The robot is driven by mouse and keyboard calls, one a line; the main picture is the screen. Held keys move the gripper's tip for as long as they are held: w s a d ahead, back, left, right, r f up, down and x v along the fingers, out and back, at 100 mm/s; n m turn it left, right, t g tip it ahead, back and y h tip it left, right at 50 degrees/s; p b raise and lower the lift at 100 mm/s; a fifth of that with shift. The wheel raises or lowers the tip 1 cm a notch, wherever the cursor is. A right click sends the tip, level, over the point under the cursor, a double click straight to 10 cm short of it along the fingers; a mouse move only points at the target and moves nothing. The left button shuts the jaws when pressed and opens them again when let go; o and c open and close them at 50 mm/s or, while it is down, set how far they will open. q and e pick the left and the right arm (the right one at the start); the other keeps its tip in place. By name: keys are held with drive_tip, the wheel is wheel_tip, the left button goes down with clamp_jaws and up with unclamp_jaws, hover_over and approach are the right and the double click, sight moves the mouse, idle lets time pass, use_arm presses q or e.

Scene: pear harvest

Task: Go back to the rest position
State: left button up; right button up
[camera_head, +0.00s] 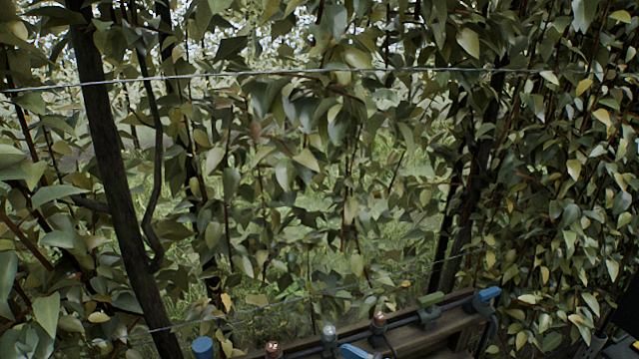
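Neither my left gripper nor my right gripper shows in the head view. No pear can be made out among the leaves. A dense wall of green and yellowing leaves (285,175) fills most of the view.
A dark trunk (108,160) leans at the left. A thin wire (220,75) crosses the upper part, and a lower wire shows faintly. At the bottom edge is a brown wooden structure (425,335) with blue end pieces (487,296) and small round fittings (378,318), partly cut off. Grass shows behind the leaves.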

drive_tip(key=s+d+f+m+t+h, duration=0.1)
drive_tip(key=s+d+f+m+h, duration=0.6)
drive_tip(key=s, duration=0.3)
drive_tip(key=s+d+f+m+h, duration=0.5)
drive_tip(key=s+d+f+h, duration=0.25)
drive_tip(key=s+f, duration=0.2)
use_arm(q)
wheel_tip(320, 180, up, 15)
drive_tip(key=a+p, duration=0.1)
drive_tip(key=p, duration=1.7)
drive_tip(key=shift+s+t, duration=0.3)
use_arm(e)
wheel_tip(320, 180, up, 16)
drive_tip(key=s+n+h, duration=0.1)
drive_tip(key=shift+d+f, duration=0.2)
drive_tip(key=shift+d, duration=0.05)
use_arm(q)
drive_tip(key=shift+f, duration=0.1)
use_arm(e)
drive_tip(key=shift+s, duration=0.1)
